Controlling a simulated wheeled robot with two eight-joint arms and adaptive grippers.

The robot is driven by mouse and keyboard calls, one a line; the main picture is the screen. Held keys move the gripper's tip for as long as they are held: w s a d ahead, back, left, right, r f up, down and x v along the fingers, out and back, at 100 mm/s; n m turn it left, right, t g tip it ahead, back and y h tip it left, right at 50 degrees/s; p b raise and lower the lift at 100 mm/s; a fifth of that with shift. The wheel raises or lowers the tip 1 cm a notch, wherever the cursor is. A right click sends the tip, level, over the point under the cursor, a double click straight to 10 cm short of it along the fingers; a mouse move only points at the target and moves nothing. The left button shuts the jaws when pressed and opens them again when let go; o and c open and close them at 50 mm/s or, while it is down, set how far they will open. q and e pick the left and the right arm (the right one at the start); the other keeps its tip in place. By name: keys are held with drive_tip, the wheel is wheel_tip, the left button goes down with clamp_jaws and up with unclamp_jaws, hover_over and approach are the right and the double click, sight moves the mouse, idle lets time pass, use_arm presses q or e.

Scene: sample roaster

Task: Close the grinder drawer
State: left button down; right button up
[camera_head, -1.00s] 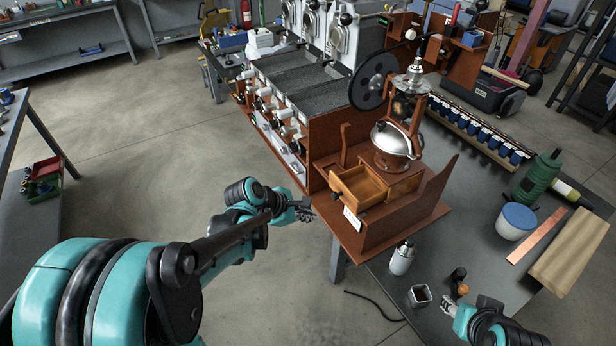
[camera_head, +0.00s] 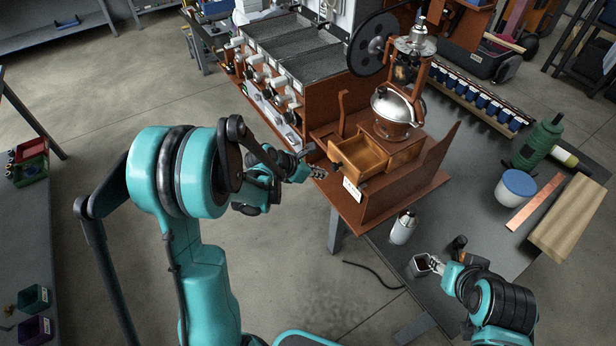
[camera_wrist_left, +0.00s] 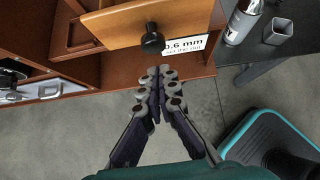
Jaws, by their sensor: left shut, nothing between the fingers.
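The wooden grinder drawer (camera_head: 362,158) is pulled out and open from the grinder base, below the silver and copper grinder (camera_head: 396,112). In the left wrist view the drawer front (camera_wrist_left: 120,27) has a black round knob (camera_wrist_left: 152,40). My left gripper (camera_head: 319,172) is just left of the drawer front. In the left wrist view my left gripper (camera_wrist_left: 159,76) is shut and empty, its tips a little below the knob and apart from it. My right gripper (camera_head: 436,264) is beside a small square cup (camera_head: 419,266); its finger gap is too small to read.
A white label (camera_wrist_left: 185,45) sits by the knob. A brown upright side panel (camera_head: 432,160) stands right of the drawer. A silver bottle (camera_head: 402,229) stands in front of the grinder base.

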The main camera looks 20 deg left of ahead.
use_arm(q)
drive_tip(key=shift+w+d+r, duration=0.1)
drive_tip(key=shift+w+d, duration=0.55)
drive_tip(key=shift+w, duration=0.2)
drive_tip(key=b, duration=0.1)
hover_over(356, 164)
drive_tip(key=shift+s+a, duration=0.2)
drive_tip(key=shift+s, duration=0.1)
drive_tip(key=shift+w+d, duration=0.15)
drive_tip(key=shift+w, duration=0.1)
drive_tip(key=shift+r, duration=0.1)
